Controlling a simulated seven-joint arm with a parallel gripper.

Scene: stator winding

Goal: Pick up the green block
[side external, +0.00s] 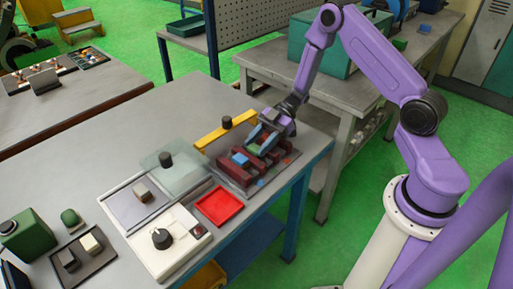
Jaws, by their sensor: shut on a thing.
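My gripper (262,141) reaches down from the right over a dark red slotted fixture (229,170) near the table's right edge. It is shut on a small green block (254,149), which shows only in part at the fingers. The view is too small to tell whether the block still touches the fixture. A blue block (240,159) sits in the fixture just left of my gripper.
A yellow bar (212,137) with a black knob stands behind the fixture. A larger dark green box (28,240) stands at the far left.

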